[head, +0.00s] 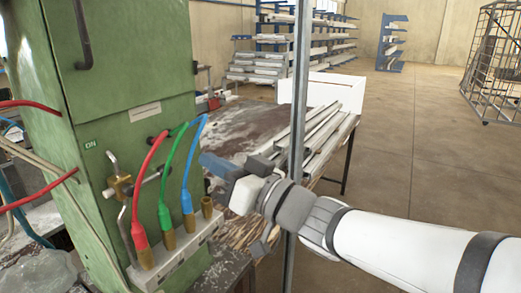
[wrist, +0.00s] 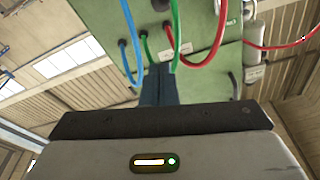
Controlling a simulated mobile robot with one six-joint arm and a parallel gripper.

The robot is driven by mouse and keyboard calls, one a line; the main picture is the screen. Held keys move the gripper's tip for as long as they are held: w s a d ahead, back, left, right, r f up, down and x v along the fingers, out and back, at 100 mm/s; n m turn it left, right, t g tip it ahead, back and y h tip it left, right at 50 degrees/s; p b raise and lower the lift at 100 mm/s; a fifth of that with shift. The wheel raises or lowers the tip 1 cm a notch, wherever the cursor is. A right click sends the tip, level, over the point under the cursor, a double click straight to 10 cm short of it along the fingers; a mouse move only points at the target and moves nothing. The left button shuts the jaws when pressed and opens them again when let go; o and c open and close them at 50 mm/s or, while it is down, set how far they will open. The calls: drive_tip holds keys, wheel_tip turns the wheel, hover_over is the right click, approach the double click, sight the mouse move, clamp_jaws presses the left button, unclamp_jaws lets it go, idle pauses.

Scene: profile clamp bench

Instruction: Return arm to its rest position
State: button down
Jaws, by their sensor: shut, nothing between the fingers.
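My arm reaches in from the right of the head view. My gripper (head: 212,162) is at its left end, with dark blue fingers pointing left toward the green cabinet (head: 118,75). The fingers are beside the blue hose, and I cannot tell whether they touch it. In the wrist view my gripper (wrist: 158,82) shows its fingers together, with nothing visible between them. They point toward the green cabinet (wrist: 200,60) and the hoses on it.
Red (head: 140,185), green (head: 165,178) and blue (head: 187,165) hoses run from the cabinet to brass fittings on a manifold (head: 175,262). A grey upright post (head: 299,95) stands close behind my wrist. A bench holds metal profiles (head: 325,135). Open floor (head: 430,150) lies right.

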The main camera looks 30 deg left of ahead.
drive_tip(key=w+d+f+m+t+h, duration=0.2)
drive_tip(key=w+d+t+h, duration=0.15)
drive_tip(key=w, duration=0.25)
drive_tip(key=w+d+f+m+t+h, duration=0.2)
drive_tip(key=w+d+m+t, duration=0.1)
drive_tip(key=w+d+t, duration=0.2)
drive_tip(key=w+d+f+m+t+h, duration=0.1)
drive_tip(key=w+d+f+m+h, duration=0.2)
drive_tip(key=d, duration=0.5)
drive_tip(key=w+d+f+m+t+h, duration=0.2)
drive_tip(key=w+d+f+h, duration=0.3)
drive_tip(key=d, duration=0.4)
drive_tip(key=s+d+f+m+g+h, duration=0.1)
drive_tip(key=s+d+f+g+h, duration=0.15)
drive_tip(key=d, duration=0.45)
drive_tip(key=s+d+f+m+g+h, duration=0.2)
drive_tip(key=s+d+f+h, duration=0.2)
drive_tip(key=d, duration=0.4)
drive_tip(key=s+d+f+g, duration=0.2)
drive_tip(key=s, duration=0.3)
drive_tip(key=s+d+f+m+g, duration=0.1)
drive_tip(key=s+d+f+g, duration=0.1)
drive_tip(key=s, duration=0.4)
drive_tip(key=shift+d+f+g, duration=0.25)
drive_tip(key=shift+f+g, duration=0.25)
